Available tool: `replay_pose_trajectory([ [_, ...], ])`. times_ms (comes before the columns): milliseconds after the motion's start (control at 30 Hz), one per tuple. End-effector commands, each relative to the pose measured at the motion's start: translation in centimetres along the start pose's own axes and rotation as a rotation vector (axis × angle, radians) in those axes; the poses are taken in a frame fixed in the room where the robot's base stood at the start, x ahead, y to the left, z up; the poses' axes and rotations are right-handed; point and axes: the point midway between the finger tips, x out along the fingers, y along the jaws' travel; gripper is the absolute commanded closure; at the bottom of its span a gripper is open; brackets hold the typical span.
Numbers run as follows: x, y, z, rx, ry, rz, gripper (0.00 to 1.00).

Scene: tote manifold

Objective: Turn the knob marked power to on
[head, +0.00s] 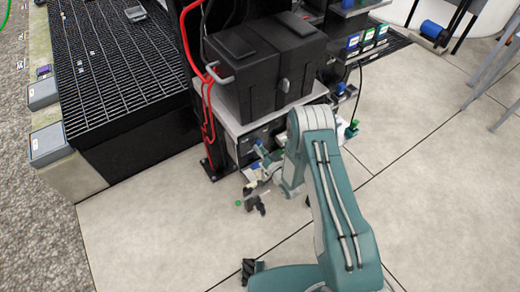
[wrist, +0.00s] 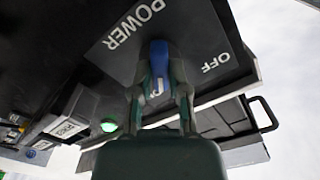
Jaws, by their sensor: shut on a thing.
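The blue power knob (wrist: 158,57) is in the wrist view, on a dark panel face with the white word POWER (wrist: 133,25) beside it. The word OFF (wrist: 216,62) is to the right of the knob. My gripper (wrist: 160,85) is shut on the knob, one finger on each side. The knob's blue part points up in the wrist view, toward neither OFF nor any ON mark I can see. In the head view, my arm's end reaches the low front of the cabinet (head: 247,140), and the knob is too small and covered to make out.
A green light (wrist: 109,125) glows left of my gripper in the wrist view. A black case (head: 262,65) sits on top of the cabinet. Red hoses (head: 207,110) run down its left side. A black grating (head: 110,65) lies to the left.

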Motion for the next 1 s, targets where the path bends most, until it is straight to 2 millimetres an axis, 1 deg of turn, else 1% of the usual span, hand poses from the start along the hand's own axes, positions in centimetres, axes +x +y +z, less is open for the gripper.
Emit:
replay_pose_trajectory([
  [200,0.05,0.16,0.02,0.114,-0.001,0.005,1.00],
  [400,0.05,0.20,0.00,0.171,0.000,0.006,1.00],
  [933,0.04,0.26,-0.04,0.190,0.001,0.008,1.00],
  [967,0.04,0.27,-0.05,0.190,0.002,0.008,0.65],
  [1000,0.04,0.26,-0.06,0.190,0.002,0.007,0.47],
])
